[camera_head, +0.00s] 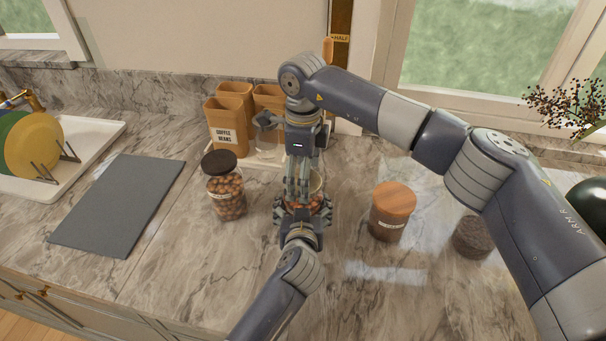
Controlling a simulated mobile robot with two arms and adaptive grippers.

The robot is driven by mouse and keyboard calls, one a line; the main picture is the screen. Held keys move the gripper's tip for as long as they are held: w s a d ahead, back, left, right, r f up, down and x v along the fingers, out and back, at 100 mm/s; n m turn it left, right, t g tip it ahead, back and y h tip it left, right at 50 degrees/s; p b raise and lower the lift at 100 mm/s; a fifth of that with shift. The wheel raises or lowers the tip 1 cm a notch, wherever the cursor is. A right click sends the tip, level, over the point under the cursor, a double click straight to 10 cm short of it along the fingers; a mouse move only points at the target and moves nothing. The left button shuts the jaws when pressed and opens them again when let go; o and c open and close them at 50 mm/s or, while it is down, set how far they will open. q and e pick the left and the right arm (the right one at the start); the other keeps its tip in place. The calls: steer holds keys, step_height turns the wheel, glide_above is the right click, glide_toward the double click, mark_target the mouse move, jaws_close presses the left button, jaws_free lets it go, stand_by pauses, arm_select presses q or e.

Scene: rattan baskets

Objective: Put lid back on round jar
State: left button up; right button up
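A round glass jar (317,184) with brown contents stands mid-counter, largely hidden behind my arms. No lid is visible on it. My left gripper (302,208) reaches in from the front, its fingers on both sides of the jar and seemingly against it. My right gripper (300,193) points down over the jar, its long fingers close together. Their tips overlap the jar and my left gripper, so whether they hold anything is unclear. A dark round textured piece (472,237) lies to the right; I cannot tell whether it is a lid.
A nut-filled jar with a dark lid (224,185) stands left; a wood-lidded canister (392,211) stands right. Behind are wooden containers (226,120) on a tray. A grey mat (118,205) and a dish rack with plates (35,145) are at left. The front counter is mostly clear.

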arm_select(q)
steer(key=shift+f, duration=0.1)
arm_select(e)
step_height(320, 180, up, 12)
stand_by(0.7)
arm_select(q)
steer(key=o, duration=2.1)
steer(key=shift+o, duration=0.2)
steer(key=v, duration=1.2)
arm_select(e)
steer(key=shift+f, duration=0.1)
